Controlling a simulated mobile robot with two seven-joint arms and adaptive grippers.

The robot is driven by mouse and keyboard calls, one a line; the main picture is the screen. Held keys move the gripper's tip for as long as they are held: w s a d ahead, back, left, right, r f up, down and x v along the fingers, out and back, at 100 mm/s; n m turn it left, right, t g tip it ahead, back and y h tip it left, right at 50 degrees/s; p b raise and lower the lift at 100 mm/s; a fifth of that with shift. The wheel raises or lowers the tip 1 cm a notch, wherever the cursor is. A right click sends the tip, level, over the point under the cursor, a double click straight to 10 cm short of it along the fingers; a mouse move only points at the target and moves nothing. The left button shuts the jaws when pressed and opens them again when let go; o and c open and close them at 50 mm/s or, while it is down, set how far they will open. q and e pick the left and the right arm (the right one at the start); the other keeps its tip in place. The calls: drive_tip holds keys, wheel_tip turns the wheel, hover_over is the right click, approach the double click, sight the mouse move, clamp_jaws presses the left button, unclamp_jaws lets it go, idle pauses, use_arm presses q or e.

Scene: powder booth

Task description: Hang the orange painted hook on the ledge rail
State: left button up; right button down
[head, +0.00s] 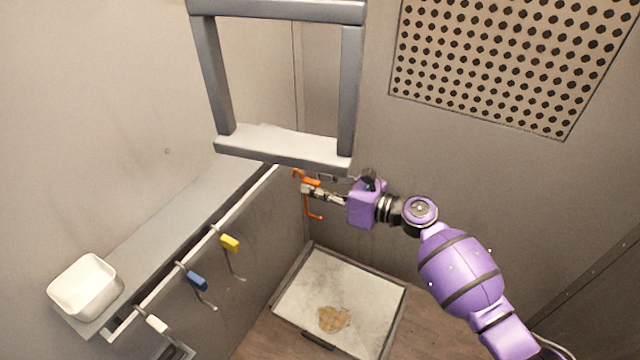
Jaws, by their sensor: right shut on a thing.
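The orange painted hook (314,210) is a thin bent orange rod in the head view, just right of the rail's far end. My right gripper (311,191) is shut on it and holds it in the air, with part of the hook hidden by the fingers. The hook's upper curl is close to the far end of the ledge rail (205,242); I cannot tell whether they touch. The rail runs along the front of the grey ledge (180,220). My left gripper is not in view.
Hooks with yellow (230,243), blue (197,281) and white (157,324) tags hang on the rail. A white tub (86,287) stands on the ledge's near end. A grey frame (282,148) overhangs the far end. A tray (375,322) with a brown patch lies on the floor.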

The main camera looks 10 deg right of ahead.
sight(271, 173)
drive_tip(key=shift+w+a, duration=0.15)
drive_tip(key=shift+a, duration=0.2)
drive_tip(key=shift+w+a, duration=0.35)
drive_tip(key=shift+a, duration=0.2)
drive_tip(key=shift+b+x, duration=0.6)
drive_tip(key=shift+x, duration=1.1)
drive_tip(key=shift+r+b+x, duration=0.15)
drive_tip(key=shift+b+x, duration=0.15)
drive_tip(key=shift+x, duration=0.5)
drive_tip(key=shift+r+b+x, duration=0.1)
drive_tip(key=shift+b+x, duration=0.15)
drive_tip(key=shift+x, duration=0.55)
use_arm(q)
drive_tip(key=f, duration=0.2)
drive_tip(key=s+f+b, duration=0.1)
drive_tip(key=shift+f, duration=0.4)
use_arm(e)
wheel_tip(271, 173, down, 3)
drive_tip(key=shift+w+r, duration=0.1)
drive_tip(key=shift+r, duration=0.05)
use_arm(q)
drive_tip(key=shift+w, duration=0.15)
